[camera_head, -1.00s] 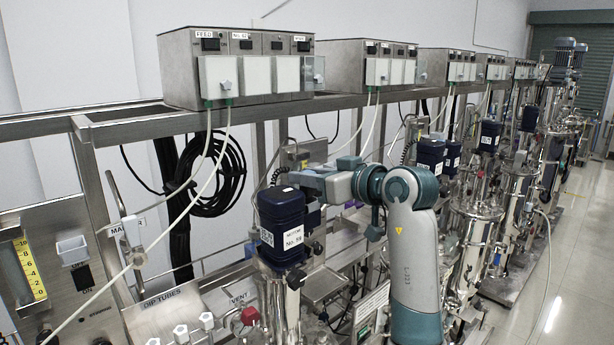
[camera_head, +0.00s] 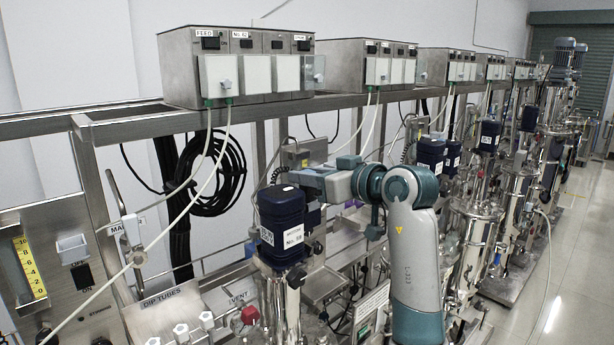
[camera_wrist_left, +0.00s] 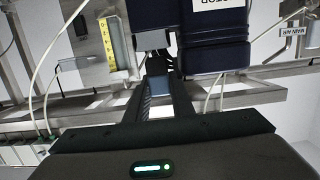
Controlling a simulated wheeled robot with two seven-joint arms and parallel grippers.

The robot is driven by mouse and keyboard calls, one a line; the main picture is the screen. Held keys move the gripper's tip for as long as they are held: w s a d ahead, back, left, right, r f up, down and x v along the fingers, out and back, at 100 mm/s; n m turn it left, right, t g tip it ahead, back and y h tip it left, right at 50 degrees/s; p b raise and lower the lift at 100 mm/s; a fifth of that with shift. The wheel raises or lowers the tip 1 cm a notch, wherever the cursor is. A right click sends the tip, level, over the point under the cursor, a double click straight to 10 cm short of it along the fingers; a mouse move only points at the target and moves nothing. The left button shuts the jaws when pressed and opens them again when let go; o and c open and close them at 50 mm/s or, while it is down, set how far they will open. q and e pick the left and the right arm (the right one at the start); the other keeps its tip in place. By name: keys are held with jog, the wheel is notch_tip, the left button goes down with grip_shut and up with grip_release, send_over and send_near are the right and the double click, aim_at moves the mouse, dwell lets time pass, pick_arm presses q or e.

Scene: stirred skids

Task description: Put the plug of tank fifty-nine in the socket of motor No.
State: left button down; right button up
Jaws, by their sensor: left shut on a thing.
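A dark blue motor (camera_head: 282,222) with white labels stands upright on a steel vessel in the head view. Its front label reads "MOTOR No." with digits too small to be sure of. My left gripper (camera_head: 300,178) reaches in from the right, just behind the motor's top, its fingertips hidden there. In the left wrist view, the gripper (camera_wrist_left: 158,68) is shut on a small plug, mostly hidden between the fingers. I cannot tell whether the plug touches a socket. My right gripper is out of view.
Steel control boxes (camera_head: 236,68) stand on a rail behind. A coil of black cable (camera_head: 215,175) and pale hoses hang from it. A dip-tubes panel (camera_head: 172,308) is at lower left. More motors (camera_head: 430,152) line the row to the right; the floor (camera_head: 575,240) is clear.

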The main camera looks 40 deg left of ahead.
pick_arm(q)
jog(key=shift+f, duration=0.3)
jog(key=shift+r, duration=0.3)
dwell(0.3)
dwell(0.6)
jog(key=shift+f+b, duration=0.35)
jog(key=shift+b, duration=0.05)
jog(key=shift+r, duration=0.4)
dwell(0.4)
jog(key=shift+f, duration=0.35)
dwell(0.7)
jog(key=shift+r, duration=0.35)
dwell(0.4)
jog(key=shift+f, duration=0.35)
dwell(0.7)
jog(key=shift+r, duration=0.35)
dwell(0.4)
